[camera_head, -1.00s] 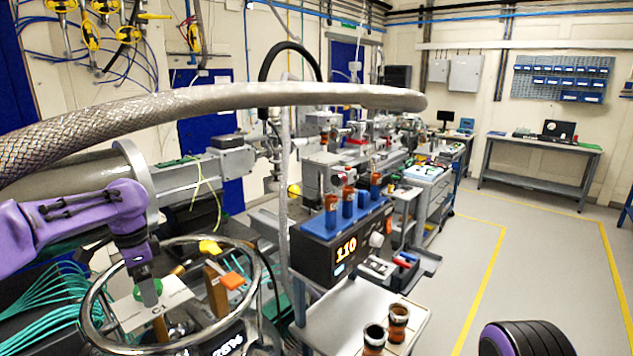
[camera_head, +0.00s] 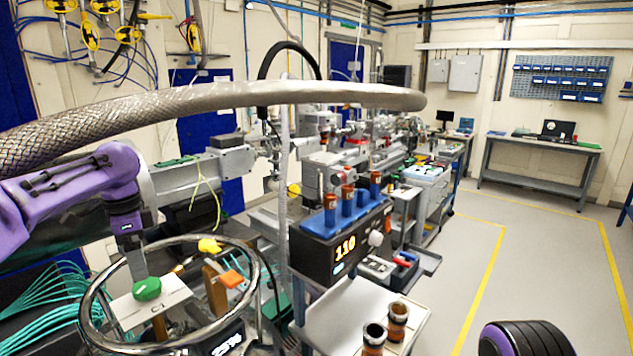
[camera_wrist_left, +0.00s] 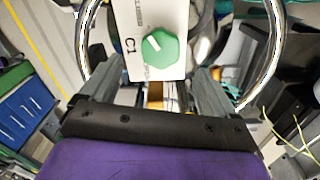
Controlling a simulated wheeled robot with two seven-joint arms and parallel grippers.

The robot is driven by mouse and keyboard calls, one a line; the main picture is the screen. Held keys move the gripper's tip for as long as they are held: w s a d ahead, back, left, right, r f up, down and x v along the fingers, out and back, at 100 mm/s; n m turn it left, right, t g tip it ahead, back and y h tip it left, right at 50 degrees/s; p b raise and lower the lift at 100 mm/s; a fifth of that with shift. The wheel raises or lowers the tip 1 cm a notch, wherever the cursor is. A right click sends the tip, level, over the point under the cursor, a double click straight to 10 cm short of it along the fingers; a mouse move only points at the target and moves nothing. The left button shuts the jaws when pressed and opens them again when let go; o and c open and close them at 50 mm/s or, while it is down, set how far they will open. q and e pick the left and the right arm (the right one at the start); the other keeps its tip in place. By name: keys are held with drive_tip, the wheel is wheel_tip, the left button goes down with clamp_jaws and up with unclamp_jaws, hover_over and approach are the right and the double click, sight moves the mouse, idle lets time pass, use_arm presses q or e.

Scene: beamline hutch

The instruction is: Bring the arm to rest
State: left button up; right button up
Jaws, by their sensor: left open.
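My left gripper (camera_head: 133,264) hangs on its purple arm above a green knob (camera_head: 147,289) in the head view. The knob sits on a white plate (camera_head: 172,303) marked C1, inside a round chrome ring. In the left wrist view the two dark fingers (camera_wrist_left: 153,88) stand wide apart and hold nothing. The green knob (camera_wrist_left: 160,48) shows whole beyond them, with a white mark on its face. The gripper looks clear of the knob.
The chrome ring (camera_head: 258,285) surrounds the plate, close to my left gripper. A thick braided hose (camera_head: 250,96) crosses above my arm. A black heater box (camera_head: 335,245) with orange-topped vials stands to the right. Teal cables (camera_head: 45,290) lie at left.

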sight(147, 285)
use_arm(q)
wheel_tip(147, 285, down, 7)
drive_tip(key=shift+a+r+p, duration=0.1)
drive_tip(key=shift+r+p, duration=0.1)
drive_tip(key=shift+p, duration=0.15)
drive_tip(key=n, duration=0.3)
drive_tip(key=shift+w, duration=0.1)
drive_tip(key=n, duration=0.3)
drive_tip(key=shift+n, duration=0.4)
drive_tip(key=n, duration=1.2)
drive_tip(key=shift+d, duration=0.2)
drive_tip(key=n, duration=0.4)
drive_tip(key=shift+n, duration=0.4)
drive_tip(key=shift+r, duration=0.85)
